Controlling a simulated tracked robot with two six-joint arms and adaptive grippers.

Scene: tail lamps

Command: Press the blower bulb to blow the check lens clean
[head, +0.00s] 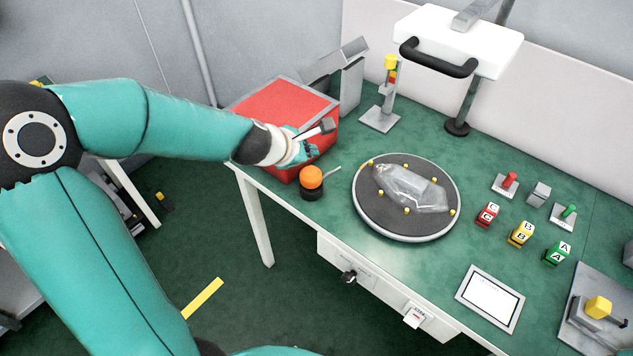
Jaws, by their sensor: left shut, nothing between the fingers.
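The orange blower bulb (311,178) sits on a black base near the front left edge of the green table, with a thin nozzle pointing right. A clear lens (412,190) lies on the dark round turntable (442,214), to the right of the bulb, with several small yellow pegs around it. My left gripper (312,150) is shut and empty. In the picture it shows just above the bulb, in front of the red box, and apart from the bulb. My right gripper is out of view.
A red box (285,105) stands behind my left gripper. A small stand with a yellow top (390,62) and a lamp with a black handle (440,62) stand at the back. Lettered blocks (521,234), a white-framed panel (490,298) and a yellow-knobbed device (598,307) are at right.

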